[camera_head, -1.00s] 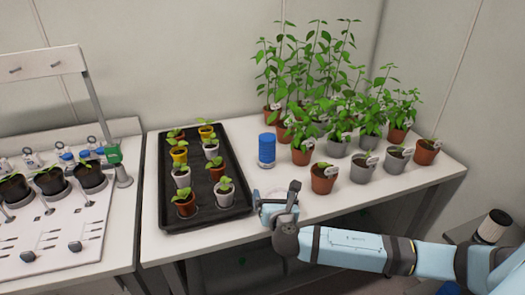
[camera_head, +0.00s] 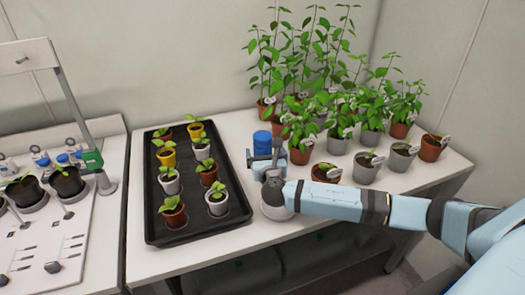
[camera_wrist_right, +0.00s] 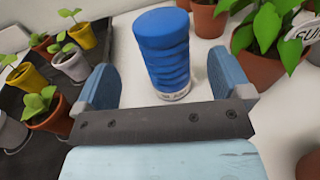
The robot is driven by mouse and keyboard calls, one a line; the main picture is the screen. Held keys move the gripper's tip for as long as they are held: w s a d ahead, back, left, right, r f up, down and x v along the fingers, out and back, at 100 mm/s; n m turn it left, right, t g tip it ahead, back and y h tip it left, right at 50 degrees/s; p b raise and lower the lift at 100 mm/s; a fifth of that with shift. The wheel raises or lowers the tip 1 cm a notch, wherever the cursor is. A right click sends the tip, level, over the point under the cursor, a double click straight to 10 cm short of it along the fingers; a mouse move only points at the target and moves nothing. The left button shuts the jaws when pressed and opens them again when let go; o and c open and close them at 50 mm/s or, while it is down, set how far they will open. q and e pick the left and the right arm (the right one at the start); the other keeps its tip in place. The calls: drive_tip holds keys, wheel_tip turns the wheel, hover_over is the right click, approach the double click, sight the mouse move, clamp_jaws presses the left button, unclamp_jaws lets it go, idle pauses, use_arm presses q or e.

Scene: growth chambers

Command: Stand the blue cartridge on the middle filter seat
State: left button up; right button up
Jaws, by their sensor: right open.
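The blue cartridge (camera_head: 262,142) stands upright on the right bench, just right of the black tray. In the right wrist view the cartridge (camera_wrist_right: 163,48) is ribbed, with a pale printed band at its foot. My right gripper (camera_head: 268,160) is open, low over the bench, on the near side of the cartridge. In the wrist view its fingers (camera_wrist_right: 164,75) stand apart with the cartridge ahead, in line with the gap. I cannot make out which thing is the middle filter seat. My left gripper is out of view.
The black tray (camera_head: 151,215) with several potted seedlings lies left of the cartridge. Several plants, including a terracotta pot (camera_head: 300,154), crowd close on its right. A white apparatus board (camera_head: 75,225) stands on the left bench. Bare bench shows at the front.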

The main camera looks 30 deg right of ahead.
sight(264, 145)
drive_tip(key=x, duration=0.6)
drive_tip(key=shift+w+d+r, duration=0.2)
drive_tip(key=shift+d+r, duration=0.1)
drive_tip(key=shift+r, duration=0.05)
drive_tip(key=c, duration=1)
drive_tip(key=shift+c, duration=0.7)
drive_tip(key=shift+r, duration=0.15)
